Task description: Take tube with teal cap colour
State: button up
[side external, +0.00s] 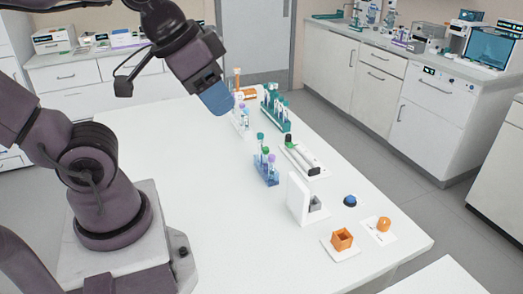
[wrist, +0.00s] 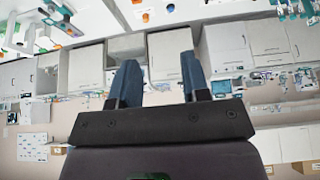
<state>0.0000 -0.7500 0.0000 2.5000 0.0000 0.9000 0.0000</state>
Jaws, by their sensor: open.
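My gripper (side external: 216,98) is raised above the white table, left of the tube racks. In the wrist view its two blue fingers (wrist: 158,80) are apart, with nothing between them. A teal rack (side external: 283,124) at the far side holds several tubes with teal-looking caps (side external: 272,92). A pale rack (side external: 240,127) by the gripper holds tubes with bluish-purple caps. No tube is touched by the fingers.
A white tray (side external: 304,160) with a black, green-ended item lies right of the blue rack. The table's left half is clear.

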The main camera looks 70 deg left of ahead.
jog(key=shift+o, duration=0.8)
